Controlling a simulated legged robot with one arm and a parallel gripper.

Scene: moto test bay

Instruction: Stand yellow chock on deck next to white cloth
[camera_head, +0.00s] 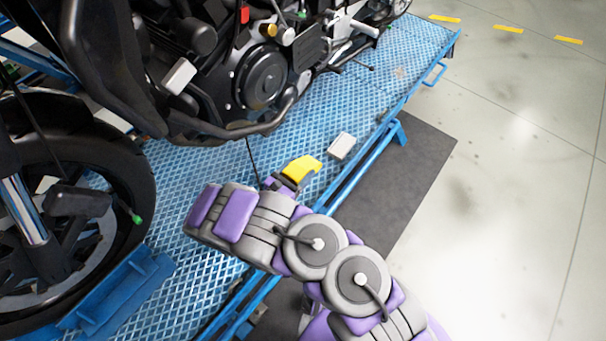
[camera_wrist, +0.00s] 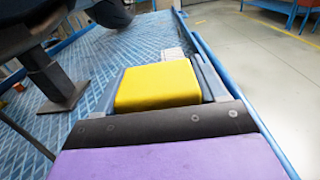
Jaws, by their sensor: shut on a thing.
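The yellow chock (camera_head: 302,166) is held in my gripper (camera_head: 290,182), over the blue deck (camera_head: 285,140) near its front edge. In the wrist view the chock (camera_wrist: 158,85) fills the space between the fingers of my gripper (camera_wrist: 158,92). I cannot tell whether its underside touches the deck. The white cloth (camera_head: 342,146) is a small pale block shape lying on the deck, just beyond the chock and to its right, with a gap between them. It also shows in the wrist view (camera_wrist: 173,54), partly hidden behind the chock.
A motorcycle (camera_head: 262,75) stands on the deck behind the chock, with a thin dark cable hanging down near my gripper. The deck's blue side rail (camera_head: 372,146) runs along the near edge. A dark mat (camera_head: 405,190) and open floor lie to the right.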

